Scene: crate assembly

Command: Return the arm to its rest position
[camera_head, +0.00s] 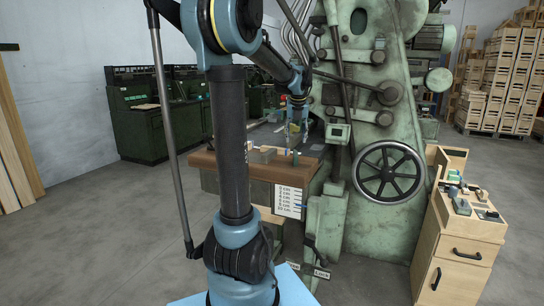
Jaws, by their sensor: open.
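My arm rises from its base at the bottom centre, bends at the top edge of the head view and reaches forward and down to the right. My gripper (294,142) points down over the brown-topped workbench (216,163) in front of the green machine. It is small in the picture, and its fingers look apart. I see nothing held between them. I cannot tell how far its tips are above the bench top. Small items lie on the bench near the gripper, and a grey block (262,155) sits to its left.
A large green machine (377,130) with a handwheel (388,171) stands just right of my arm. A wooden cabinet (455,245) with small items on top is at the right. Green consoles (140,125) and stacked crates (500,70) stand behind.

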